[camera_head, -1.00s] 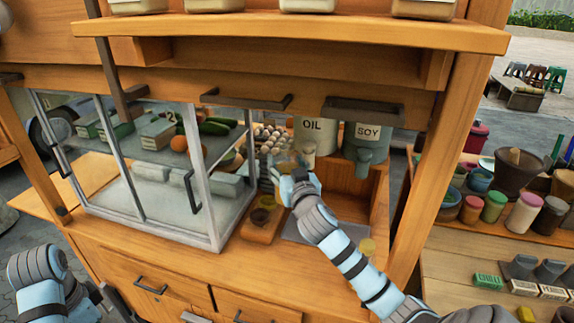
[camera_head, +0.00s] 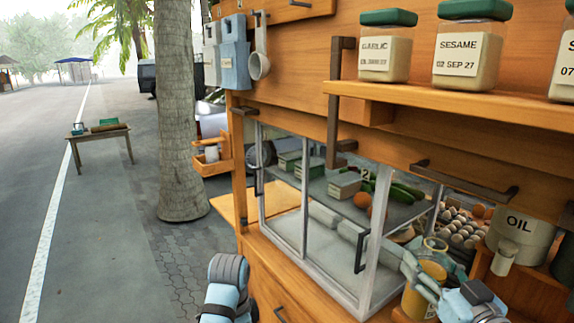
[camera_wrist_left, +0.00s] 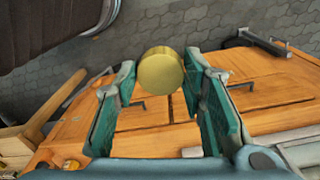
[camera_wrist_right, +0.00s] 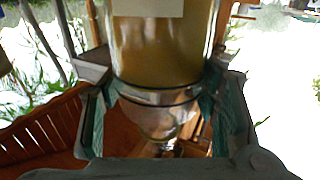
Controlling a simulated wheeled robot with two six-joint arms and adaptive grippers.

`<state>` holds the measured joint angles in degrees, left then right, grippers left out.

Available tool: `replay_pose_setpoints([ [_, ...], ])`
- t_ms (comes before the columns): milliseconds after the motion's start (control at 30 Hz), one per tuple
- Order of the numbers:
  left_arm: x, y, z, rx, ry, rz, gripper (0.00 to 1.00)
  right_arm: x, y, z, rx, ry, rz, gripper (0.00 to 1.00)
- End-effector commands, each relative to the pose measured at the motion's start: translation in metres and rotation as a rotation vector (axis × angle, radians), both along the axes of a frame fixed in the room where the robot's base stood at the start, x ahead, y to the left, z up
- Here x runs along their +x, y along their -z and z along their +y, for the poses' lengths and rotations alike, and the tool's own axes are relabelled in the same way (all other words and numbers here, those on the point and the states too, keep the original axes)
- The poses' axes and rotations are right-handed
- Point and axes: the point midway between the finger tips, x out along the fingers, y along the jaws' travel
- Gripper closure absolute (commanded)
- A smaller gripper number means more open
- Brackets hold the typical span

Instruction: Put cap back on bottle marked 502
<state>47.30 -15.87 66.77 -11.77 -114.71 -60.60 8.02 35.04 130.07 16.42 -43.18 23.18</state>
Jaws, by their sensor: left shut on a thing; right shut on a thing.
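A bottle (camera_head: 428,272) with yellow-brown contents is in my right gripper (camera_head: 430,280), in front of the glass case's right end in the head view. In the right wrist view the bottle (camera_wrist_right: 165,45) is between the fingers, with part of a pale label and a clear glass neck showing. I cannot read the number. A round gold-yellow cap (camera_wrist_left: 161,71) is between the fingertips of my left gripper (camera_wrist_left: 158,75), which is shut on it. In the head view only part of my left arm shows at the bottom, and its gripper is out of sight.
The glass case (camera_head: 320,235) with vegetables and boxes stands on the wooden cart beside the right gripper. An OIL container (camera_head: 520,235) and eggs (camera_head: 462,230) are behind it. A shelf (camera_head: 450,110) with labelled jars juts out above. Drawer fronts (camera_wrist_left: 165,115) lie beyond the left gripper.

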Motion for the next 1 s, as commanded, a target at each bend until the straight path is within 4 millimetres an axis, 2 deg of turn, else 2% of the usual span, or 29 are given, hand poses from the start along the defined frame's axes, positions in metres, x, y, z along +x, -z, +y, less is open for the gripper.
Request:
replay_pose_setpoints([
  [33,0.0,0.009,0.0,0.0,0.0,0.0,0.72,-0.017,0.013,0.017,-0.004,-0.061,0.003,0.95],
  [100,0.0,0.016,0.0,0.0,0.0,0.0,0.72,-0.044,0.026,0.041,-0.003,-0.151,0.006,0.95],
  [200,0.0,0.027,0.0,0.0,0.0,0.0,0.72,-0.084,0.048,0.069,0.0,-0.26,0.01,0.95],
  [300,0.0,0.036,0.0,0.0,0.0,0.0,0.72,-0.114,0.079,0.086,0.009,-0.341,0.004,0.95],
  [400,0.0,0.041,0.0,0.0,0.0,0.0,0.72,-0.135,0.103,0.093,0.012,-0.363,0.0,0.95],
  [500,0.0,0.043,0.0,0.0,0.0,0.0,0.72,-0.146,0.12,0.094,0.007,-0.36,0.002,0.95],
  [600,0.0,0.044,0.0,0.0,0.0,0.0,0.72,-0.149,0.127,0.094,0.005,-0.361,-0.002,0.95],
  [1000,0.0,0.042,0.0,0.0,0.0,0.0,0.72,-0.149,0.127,0.093,0.003,-0.361,-0.002,0.95],
])
